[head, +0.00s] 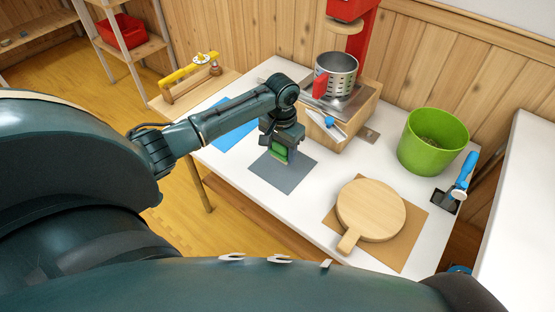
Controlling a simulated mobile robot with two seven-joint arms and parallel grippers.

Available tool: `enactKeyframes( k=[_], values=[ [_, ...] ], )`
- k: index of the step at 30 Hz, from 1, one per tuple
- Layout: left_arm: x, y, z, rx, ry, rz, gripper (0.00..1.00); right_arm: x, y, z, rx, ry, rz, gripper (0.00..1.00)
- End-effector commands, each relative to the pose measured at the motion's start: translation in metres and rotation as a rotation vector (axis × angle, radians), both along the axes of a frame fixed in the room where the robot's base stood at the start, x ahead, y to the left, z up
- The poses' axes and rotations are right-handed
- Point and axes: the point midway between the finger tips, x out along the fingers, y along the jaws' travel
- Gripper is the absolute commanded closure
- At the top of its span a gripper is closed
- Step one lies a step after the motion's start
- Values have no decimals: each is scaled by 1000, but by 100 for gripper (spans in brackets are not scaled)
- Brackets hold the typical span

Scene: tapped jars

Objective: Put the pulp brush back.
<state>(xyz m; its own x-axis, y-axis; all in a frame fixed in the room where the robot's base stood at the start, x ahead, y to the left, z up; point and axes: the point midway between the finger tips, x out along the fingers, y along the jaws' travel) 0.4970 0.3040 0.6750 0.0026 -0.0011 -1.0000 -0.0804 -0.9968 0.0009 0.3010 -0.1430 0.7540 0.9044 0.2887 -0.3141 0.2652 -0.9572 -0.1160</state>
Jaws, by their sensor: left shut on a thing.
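My left gripper (279,158) points down over the dark grey mat (296,180) on the white table. It is shut on a green thing (279,150), mostly hidden between the fingers. I cannot tell whether this is the pulp brush, or whether it touches the mat. A blue-handled tool (465,170) stands tilted at a dark holder (445,200) on the table's right edge. My right gripper is not in view.
A perforated metal drum (336,75) on a wooden stand (363,110) is behind my gripper. A green bucket (432,145) stands right. A round wooden board (370,209) lies on a brown mat (409,244). A blue mat (233,136) lies left.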

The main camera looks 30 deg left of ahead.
Motion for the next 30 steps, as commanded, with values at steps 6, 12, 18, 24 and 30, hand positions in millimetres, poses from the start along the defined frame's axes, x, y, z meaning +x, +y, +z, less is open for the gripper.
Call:
enactKeyframes(
  k=[6,12,18,24,30],
  values=[
    [0,1,-23,1,0,1,64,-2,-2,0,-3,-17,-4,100],
    [0,0,-50,0,1,2,64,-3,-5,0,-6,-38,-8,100],
    [0,0,-57,0,-2,1,64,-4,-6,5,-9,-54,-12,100],
    [0,0,-59,0,-1,2,64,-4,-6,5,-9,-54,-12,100],
    [0,0,-60,1,-1,1,35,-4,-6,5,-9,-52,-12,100]
  ],
)
